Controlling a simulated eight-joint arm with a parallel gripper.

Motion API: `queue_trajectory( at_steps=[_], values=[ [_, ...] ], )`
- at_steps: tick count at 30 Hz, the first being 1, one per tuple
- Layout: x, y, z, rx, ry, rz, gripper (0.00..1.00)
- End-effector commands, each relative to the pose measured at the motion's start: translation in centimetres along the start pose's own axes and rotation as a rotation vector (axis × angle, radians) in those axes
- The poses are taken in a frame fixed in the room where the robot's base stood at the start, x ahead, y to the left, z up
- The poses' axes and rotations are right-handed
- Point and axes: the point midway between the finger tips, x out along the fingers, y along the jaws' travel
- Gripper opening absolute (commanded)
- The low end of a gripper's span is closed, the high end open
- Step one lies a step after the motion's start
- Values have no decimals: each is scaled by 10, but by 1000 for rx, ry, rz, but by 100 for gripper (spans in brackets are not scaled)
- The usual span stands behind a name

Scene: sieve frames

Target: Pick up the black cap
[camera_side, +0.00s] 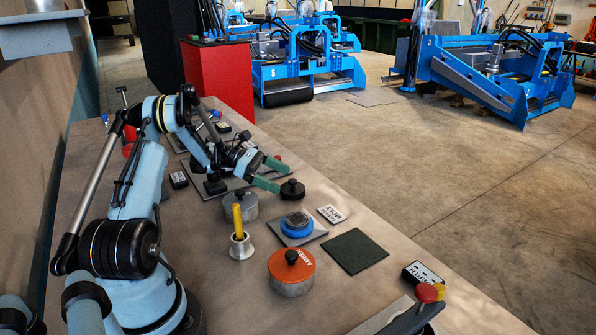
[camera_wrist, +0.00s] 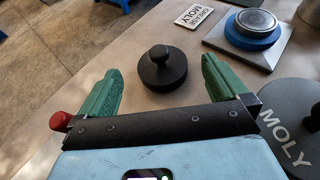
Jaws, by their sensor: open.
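The black cap (camera_side: 292,189) is a round dark disc with a knob on top. It sits upright on the bench near its far edge. In the wrist view the black cap (camera_wrist: 161,70) lies ahead of and between my two green fingers. My gripper (camera_side: 271,173) is open and empty, just left of the cap in the side view. In the wrist view my gripper (camera_wrist: 161,75) has its fingers spread wider than the cap, with no visible contact. How high the fingertips are above the bench is hard to tell.
A grey pot marked MOLY (camera_wrist: 285,125) stands close to the right finger. Bench around the cap is clear.

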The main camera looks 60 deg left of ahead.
Motion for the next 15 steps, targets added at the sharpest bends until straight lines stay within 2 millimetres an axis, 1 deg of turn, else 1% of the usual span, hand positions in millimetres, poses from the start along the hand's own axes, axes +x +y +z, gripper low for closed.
queue_trajectory(
  at_steps=[5, 12, 15],
  values=[
    [14, 0, -1, 1, 1, -1, 100],
    [48, -1, -3, 3, 1, -2, 100],
    [56, 0, -3, 2, 2, 0, 100]
  ],
)
